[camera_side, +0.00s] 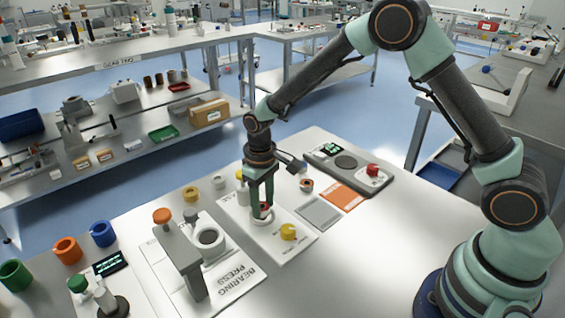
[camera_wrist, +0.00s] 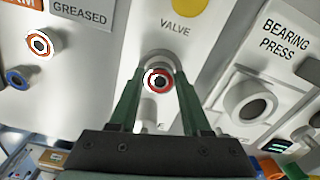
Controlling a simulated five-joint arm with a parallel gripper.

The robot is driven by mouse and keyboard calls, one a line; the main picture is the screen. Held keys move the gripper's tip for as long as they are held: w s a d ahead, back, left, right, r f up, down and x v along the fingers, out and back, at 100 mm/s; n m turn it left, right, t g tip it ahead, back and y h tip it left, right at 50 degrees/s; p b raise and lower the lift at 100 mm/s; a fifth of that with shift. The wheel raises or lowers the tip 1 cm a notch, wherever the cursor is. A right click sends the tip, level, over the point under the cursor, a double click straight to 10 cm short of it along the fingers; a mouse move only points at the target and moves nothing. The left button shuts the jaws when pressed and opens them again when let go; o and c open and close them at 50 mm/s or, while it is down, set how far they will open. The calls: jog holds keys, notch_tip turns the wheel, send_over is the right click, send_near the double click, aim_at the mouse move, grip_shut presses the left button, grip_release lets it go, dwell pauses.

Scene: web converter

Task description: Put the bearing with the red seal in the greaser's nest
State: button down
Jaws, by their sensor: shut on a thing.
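The bearing with the red seal (camera_wrist: 159,82) is a small white ring with a red band, seen between my fingertips in the wrist view. My gripper (camera_wrist: 159,80) is shut on it and points down over the white greaser plate (camera_side: 236,214). In the side view my gripper (camera_side: 262,212) is low over the greaser's nest (camera_side: 262,221), a pale round seat. The nest's rim also shows just behind the bearing in the wrist view (camera_wrist: 155,56). I cannot tell whether the bearing is seated or slightly above it. The yellow valve knob (camera_side: 288,231) is beside the nest.
The bearing press (camera_side: 178,262) stands left of the greaser. A grey pad (camera_side: 318,212) and an orange pad (camera_side: 343,195) lie to the right. A bearing with an orange seal (camera_wrist: 40,43) and a blue one (camera_wrist: 17,79) lie apart. The bench's front right is clear.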

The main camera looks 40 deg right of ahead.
jog(key=shift+f, duration=0.2)
jog(key=shift+f, duration=0.35)
jog(key=shift+c, duration=1.8)
grip_release()
